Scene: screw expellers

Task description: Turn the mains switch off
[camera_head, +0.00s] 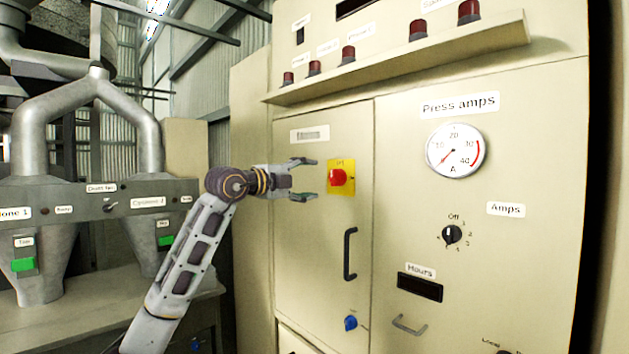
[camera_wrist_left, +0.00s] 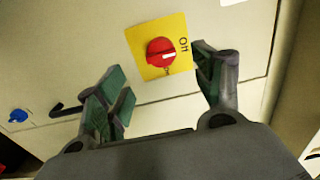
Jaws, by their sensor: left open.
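The mains switch is a red rotary knob (camera_head: 337,177) on a yellow plate (camera_head: 347,164), mounted on the cream cabinet door. In the left wrist view the red knob (camera_wrist_left: 161,52) sits on its yellow plate (camera_wrist_left: 143,37), with "Off" printed on the plate and a pale mark on the knob. My left gripper (camera_head: 304,179) is open and empty, pointing at the knob from its left. In the left wrist view its two fingers (camera_wrist_left: 162,88) stand apart, with the knob ahead, roughly between them. Contact with the knob is not visible. My right gripper is not in view.
Below the switch are a black door handle (camera_head: 349,254) and a blue knob (camera_head: 350,323). To the right are the press amps gauge (camera_head: 456,150) and a black selector (camera_head: 452,234). A ledge (camera_head: 400,60) with red lamps juts out above.

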